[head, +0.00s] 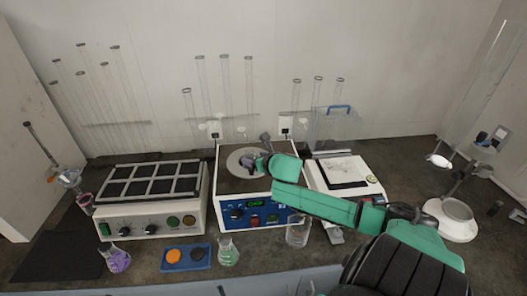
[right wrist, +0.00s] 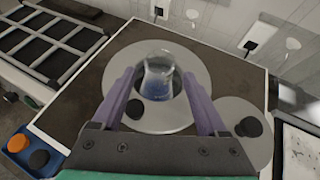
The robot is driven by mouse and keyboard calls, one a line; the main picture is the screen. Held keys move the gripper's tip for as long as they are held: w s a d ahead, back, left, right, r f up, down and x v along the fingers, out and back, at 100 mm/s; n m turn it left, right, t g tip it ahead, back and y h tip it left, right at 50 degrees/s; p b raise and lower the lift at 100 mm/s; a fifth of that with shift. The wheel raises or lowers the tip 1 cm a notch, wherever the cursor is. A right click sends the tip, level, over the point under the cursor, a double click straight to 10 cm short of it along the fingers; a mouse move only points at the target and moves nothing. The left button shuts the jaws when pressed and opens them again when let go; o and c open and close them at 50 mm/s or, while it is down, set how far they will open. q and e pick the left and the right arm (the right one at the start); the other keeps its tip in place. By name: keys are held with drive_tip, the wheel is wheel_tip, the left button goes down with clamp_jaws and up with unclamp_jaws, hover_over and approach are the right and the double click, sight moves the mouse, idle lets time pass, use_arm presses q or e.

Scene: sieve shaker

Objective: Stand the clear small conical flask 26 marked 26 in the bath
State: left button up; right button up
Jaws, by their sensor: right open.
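The bath (head: 235,180) is the box with blue front controls at the middle of the bench. Its round opening has a pale ring (right wrist: 110,75). A clear small conical flask (right wrist: 158,80) with bluish contents at its base stands upright within this opening in the right wrist view. I cannot read its mark. My right gripper (head: 254,160) is over the bath; in the right wrist view its open purple fingers (right wrist: 160,82) lie on either side of the flask, with gaps visible. In the head view the gripper hides the flask. My left gripper is not in view.
A flask with purple liquid (head: 118,260), a blue tray (head: 172,266) with caps, a flask with greenish liquid (head: 228,253) and a beaker (head: 297,233) line the front. A block-topped device (head: 145,215) stands left, a balance (head: 345,182) right. A round lid (right wrist: 236,125) lies beside the opening.

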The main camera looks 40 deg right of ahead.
drive_tip(key=p+v, duration=0.1)
drive_tip(key=v, duration=0.8)
drive_tip(key=shift+s+r, duration=0.25)
drive_tip(key=shift+s, duration=0.05)
drive_tip(key=shift+w+f, duration=0.1)
